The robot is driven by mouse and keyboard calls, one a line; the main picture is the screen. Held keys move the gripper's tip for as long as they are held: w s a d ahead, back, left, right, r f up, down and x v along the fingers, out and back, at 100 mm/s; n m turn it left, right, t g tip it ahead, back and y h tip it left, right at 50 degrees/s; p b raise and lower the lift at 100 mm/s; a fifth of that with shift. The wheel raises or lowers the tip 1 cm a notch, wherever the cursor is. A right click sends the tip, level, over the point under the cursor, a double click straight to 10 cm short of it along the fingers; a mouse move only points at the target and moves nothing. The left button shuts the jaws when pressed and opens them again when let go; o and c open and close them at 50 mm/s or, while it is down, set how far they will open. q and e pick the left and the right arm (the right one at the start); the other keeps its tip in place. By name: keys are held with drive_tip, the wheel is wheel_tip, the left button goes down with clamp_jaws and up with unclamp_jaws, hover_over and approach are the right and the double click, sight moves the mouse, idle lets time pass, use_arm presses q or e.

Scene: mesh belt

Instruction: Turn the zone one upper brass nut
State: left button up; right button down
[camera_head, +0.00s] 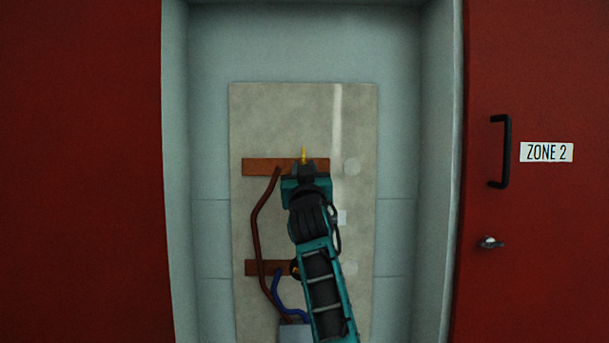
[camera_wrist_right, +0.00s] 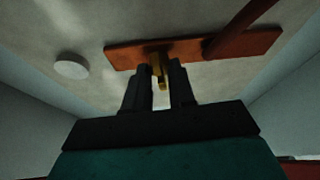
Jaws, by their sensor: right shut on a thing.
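The upper brass nut (camera_head: 303,152) shows as a small yellow piece at the upper copper-coloured bar (camera_head: 262,167) in the head view. In the right wrist view the brass piece (camera_wrist_right: 160,72) sits between the two dark fingers, in front of the bar (camera_wrist_right: 236,46). My right gripper (camera_wrist_right: 160,70) is shut on it. In the head view my right gripper (camera_head: 304,165) and arm come up from below and hide most of the nut. My left gripper is in neither view.
A brown cable (camera_head: 256,225) runs down from the upper bar past the lower bar (camera_head: 255,268). A blue cable (camera_head: 278,287) is below. Grey cabinet walls flank the panel (camera_head: 355,115). A red door marked ZONE 2 (camera_head: 546,152) with a black handle (camera_head: 506,150) is at right.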

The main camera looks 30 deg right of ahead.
drive_tip(key=c, duration=1.2)
unclamp_jaws()
drive_tip(key=shift+c, duration=0.2)
drive_tip(key=v, duration=1.3)
